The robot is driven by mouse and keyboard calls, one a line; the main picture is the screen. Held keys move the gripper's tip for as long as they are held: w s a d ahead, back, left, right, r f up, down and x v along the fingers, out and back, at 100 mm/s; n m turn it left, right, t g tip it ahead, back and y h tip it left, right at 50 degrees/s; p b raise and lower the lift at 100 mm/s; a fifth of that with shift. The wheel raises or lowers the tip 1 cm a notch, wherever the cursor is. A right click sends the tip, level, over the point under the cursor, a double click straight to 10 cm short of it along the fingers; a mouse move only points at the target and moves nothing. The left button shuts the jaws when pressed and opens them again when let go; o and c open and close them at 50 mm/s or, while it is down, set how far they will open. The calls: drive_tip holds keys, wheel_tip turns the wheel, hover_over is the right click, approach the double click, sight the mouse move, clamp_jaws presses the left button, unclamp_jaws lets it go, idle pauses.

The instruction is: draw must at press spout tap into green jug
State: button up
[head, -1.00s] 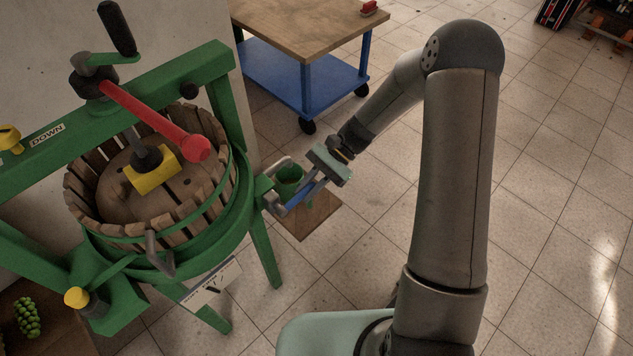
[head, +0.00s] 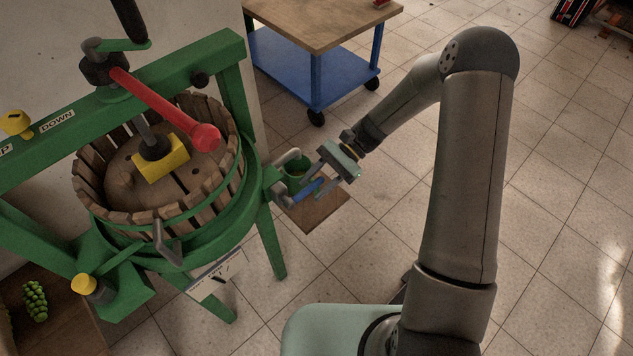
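The green fruit press (head: 245,205) stands at the left, with its spout (head: 281,190) sticking out on the right side. A blue tap handle (head: 307,188) is at the spout. The green jug (head: 296,171) stands just behind the tap on a small brown board, its inside dark; I cannot tell how full it is. My gripper (head: 315,181) comes in from the right, beside the blue handle and in front of the jug. Its two fingers look apart, with the handle's end near them. Contact with the handle is not clear.
The brown board (head: 322,209) lies under the jug. A blue cart with a wooden top (head: 325,22) stands behind. The press has a red-handled bar (head: 165,105) and a wooden basket (head: 90,185). Green grapes (head: 35,300) lie at the lower left.

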drive_tip(key=p+v, duration=0.1)
drive_tip(key=v, duration=1.6)
drive_tip(key=shift+w, duration=0.2)
drive_tip(key=shift+d+r, duration=0.1)
drive_tip(key=shift+d, duration=0.05)
drive_tip(key=s+d+r+n+t+h+p, duration=0.1)
drive_tip(key=s+r+n+t+h+p, duration=0.3)
drive_tip(key=s+r, duration=0.7)
drive_tip(key=s+d+r+n+t+h+p, duration=0.2)
drive_tip(key=s+r+n+t+h+p, duration=0.2)
drive_tip(key=s+r+p, duration=0.5)
drive_tip(key=s+r+h, duration=0.1)
drive_tip(key=s+r, duration=0.2)
drive_tip(key=s, duration=0.3)
drive_tip(key=shift+d+r+h, duration=0.25)
drive_tip(key=shift+h, duration=0.15)
